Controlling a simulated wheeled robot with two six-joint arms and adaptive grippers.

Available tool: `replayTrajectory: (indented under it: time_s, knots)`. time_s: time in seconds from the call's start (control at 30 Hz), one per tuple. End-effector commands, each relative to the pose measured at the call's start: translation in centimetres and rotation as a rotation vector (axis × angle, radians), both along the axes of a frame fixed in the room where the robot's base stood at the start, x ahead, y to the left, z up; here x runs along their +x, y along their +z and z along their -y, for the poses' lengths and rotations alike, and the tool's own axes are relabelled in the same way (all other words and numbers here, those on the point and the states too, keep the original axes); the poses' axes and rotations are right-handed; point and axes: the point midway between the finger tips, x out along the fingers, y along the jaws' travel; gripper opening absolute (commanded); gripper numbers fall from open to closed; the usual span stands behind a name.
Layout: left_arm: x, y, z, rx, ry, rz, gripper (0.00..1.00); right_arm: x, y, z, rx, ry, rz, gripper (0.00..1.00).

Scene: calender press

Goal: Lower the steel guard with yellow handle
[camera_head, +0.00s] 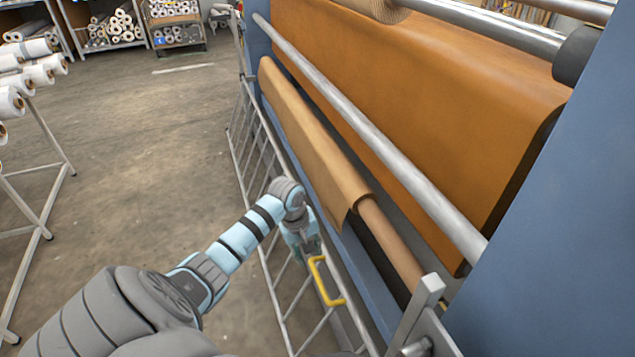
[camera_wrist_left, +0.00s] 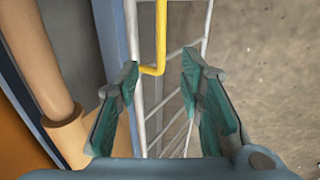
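The steel guard (camera_head: 248,150) is a long frame of pale bars along the front of the press; its bars also show in the left wrist view (camera_wrist_left: 133,75). The yellow handle (camera_head: 326,284) is a bracket on the near part of the guard. My left gripper (camera_head: 303,243) is just beyond the handle in the head view and partly hides the guard. In the left wrist view my left gripper (camera_wrist_left: 161,75) is open, with the lower end of the yellow handle (camera_wrist_left: 161,38) showing between its fingertips. No grip on it shows. My right gripper is not in view.
The blue press (camera_head: 570,240) stands right of the guard, with orange sheet (camera_head: 430,90), a steel bar (camera_head: 380,145) and a brown roll (camera_head: 388,237). A rack of white rolls (camera_head: 40,75) stands at the left. The floor (camera_head: 160,150) between is clear.

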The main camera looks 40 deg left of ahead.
Motion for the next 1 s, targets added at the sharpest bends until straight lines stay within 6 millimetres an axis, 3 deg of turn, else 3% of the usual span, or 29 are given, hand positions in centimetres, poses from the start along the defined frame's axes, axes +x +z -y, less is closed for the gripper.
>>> replayTrajectory:
  time_s: [0.3, 0.43, 0.6, 0.83, 1.0]
  knots:
    - [1.4, -9.7, 1.0, -0.003, -0.004, -0.005, 0.35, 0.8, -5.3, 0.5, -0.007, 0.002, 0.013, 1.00]
    - [1.9, -12.6, 1.3, -0.002, -0.006, -0.005, 0.35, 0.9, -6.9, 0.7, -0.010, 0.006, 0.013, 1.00]
    - [2.3, -14.0, 1.4, 0.000, -0.005, -0.004, 0.35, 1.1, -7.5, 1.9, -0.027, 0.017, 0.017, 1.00]
    - [2.3, -13.9, 1.4, 0.001, -0.006, -0.003, 0.35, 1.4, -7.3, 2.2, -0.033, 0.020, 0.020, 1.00]
    - [2.3, -13.9, 1.4, 0.001, -0.006, -0.003, 0.09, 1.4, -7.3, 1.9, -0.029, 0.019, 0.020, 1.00]
